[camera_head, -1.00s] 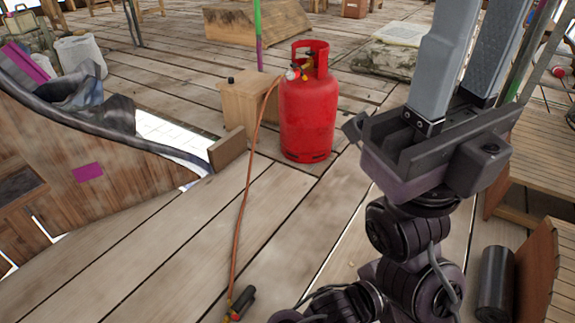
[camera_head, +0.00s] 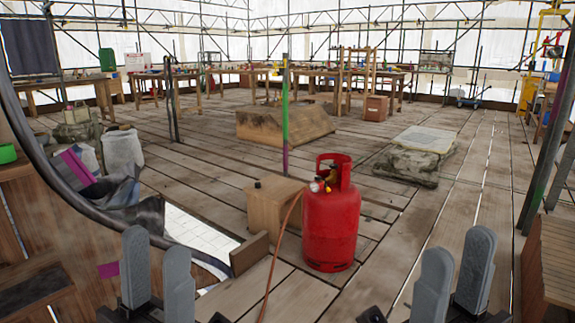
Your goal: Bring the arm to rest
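My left gripper (camera_head: 157,250) stands at the lower left with its two grey fingers pointing up. A gap shows between them, and nothing is in it. My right gripper (camera_head: 457,250) stands at the lower right in much the same pose, also open and empty. Both arms below the grippers are mostly cut off by the bottom edge. Neither gripper appears to touch anything.
A red gas cylinder (camera_head: 331,222) stands on the plank floor between the grippers, beside a wooden box (camera_head: 273,207). An orange hose (camera_head: 273,268) runs down from it. A dark curved edge (camera_head: 50,190) lies at left, a wooden bench (camera_head: 550,255) at right.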

